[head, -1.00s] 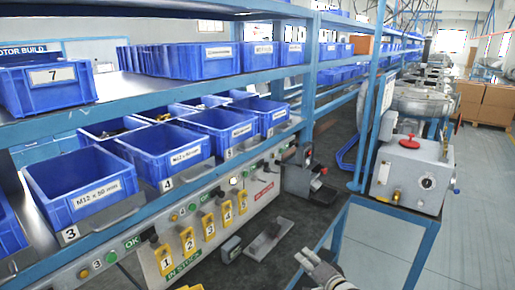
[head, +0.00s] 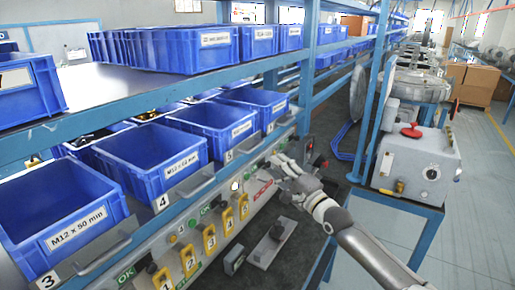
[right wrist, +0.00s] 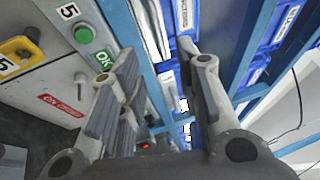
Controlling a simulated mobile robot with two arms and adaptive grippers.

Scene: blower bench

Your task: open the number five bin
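The number five bin (head: 208,118) is an open blue bin on the lower shelf, behind the "5" label (head: 229,156). A grey bar handle (head: 247,146) runs along the shelf front near that label. My right gripper (head: 279,164) is in front of the control panel, right of and below this bin. In the right wrist view its two fingers (right wrist: 155,95) are spread with a wide gap and nothing held between them. A "5" label and a green OK button (right wrist: 83,34) show at upper left there. My left gripper is not in view.
Bins three (head: 60,205) and four (head: 150,158) stand to the left, with another blue bin (head: 254,101) to the right. Yellow-framed switches (head: 209,243) line the panel below. A grey machine box (head: 415,165) stands on a blue stand at right.

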